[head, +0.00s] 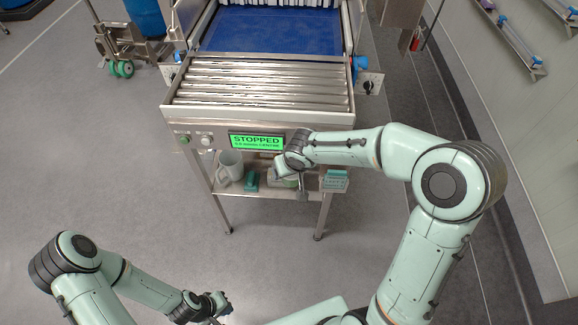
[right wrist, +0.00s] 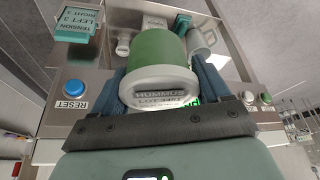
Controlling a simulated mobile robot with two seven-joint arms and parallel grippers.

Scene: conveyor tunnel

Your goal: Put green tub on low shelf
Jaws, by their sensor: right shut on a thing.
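The green tub (right wrist: 157,52) has a pale grey end marked HUMMUS and fills the gap between the two dark blue fingers of my right gripper (right wrist: 160,88). In the head view my right gripper (head: 284,172) is over the right part of the low shelf (head: 268,196), under the control panel, and mostly covers the tub. I cannot tell whether the tub touches the shelf. My left gripper (head: 219,303) is low in the head view, away from the shelf, empty, with its fingers apart.
A white mug (head: 230,166) and a small green object (head: 251,180) stand on the shelf to the left. A teal labelled block (head: 335,180) is at its right end. The roller conveyor (head: 262,84) and STOPPED display (head: 257,141) are above. The floor in front is clear.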

